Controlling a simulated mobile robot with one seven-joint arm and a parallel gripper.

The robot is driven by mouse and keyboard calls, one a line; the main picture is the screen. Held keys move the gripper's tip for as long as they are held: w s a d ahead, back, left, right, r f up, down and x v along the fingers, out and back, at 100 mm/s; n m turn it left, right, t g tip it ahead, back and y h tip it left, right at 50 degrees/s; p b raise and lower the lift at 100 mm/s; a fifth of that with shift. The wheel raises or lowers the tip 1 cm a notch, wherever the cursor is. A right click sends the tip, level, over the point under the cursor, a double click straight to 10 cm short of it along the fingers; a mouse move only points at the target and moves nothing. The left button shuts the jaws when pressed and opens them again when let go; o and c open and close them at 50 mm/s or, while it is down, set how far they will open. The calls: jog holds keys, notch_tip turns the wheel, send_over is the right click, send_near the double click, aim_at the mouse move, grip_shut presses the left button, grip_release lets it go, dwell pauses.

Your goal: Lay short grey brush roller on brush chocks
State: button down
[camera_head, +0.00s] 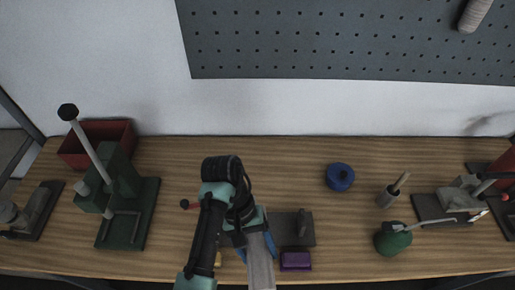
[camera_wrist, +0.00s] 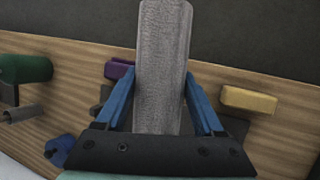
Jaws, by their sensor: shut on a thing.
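The short grey brush roller (camera_wrist: 162,60) is between the blue fingers of my gripper (camera_wrist: 160,85) in the wrist view, its long side running away from the palm. In the head view the roller (camera_head: 261,268) shows as a pale grey bar at the front edge of the bench, below my gripper (camera_head: 255,248). My gripper is shut on it. A dark plate (camera_head: 287,218) with an upright post (camera_head: 302,223), likely the brush chocks, lies just right of my gripper; my arm and the roller hide its left part. The roller's height above it is unclear.
A purple block (camera_head: 295,261) lies in front of the plate, and a yellow block (camera_wrist: 250,102) shows in the wrist view. A blue round pot (camera_head: 339,177), a brush cup (camera_head: 388,196) and a green object (camera_head: 392,239) stand right. A green press (camera_head: 120,190) stands left.

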jog(key=w+r+n+t+p, duration=0.1)
jog(key=w+r+n+t, duration=0.1)
jog(key=n, duration=0.3)
jog(key=w+r+n+t+p, duration=0.2)
jog(key=w+n, duration=0.2)
jog(key=n, duration=0.2)
jog(key=w+d+r+n+t+h+p, duration=0.1)
jog(key=w+r+n+t, duration=0.1)
jog(key=n, duration=0.3)
jog(key=shift+w+r+n+t+p, duration=0.2)
jog(key=shift+w+n+t+p, duration=0.25)
jog(key=shift+w, duration=0.35)
jog(key=shift+f+p, duration=0.65)
jog(key=shift+f, duration=4.2)
jog(key=shift+f, duration=0.1)
jog(key=shift+f, duration=0.15)
grip_release()
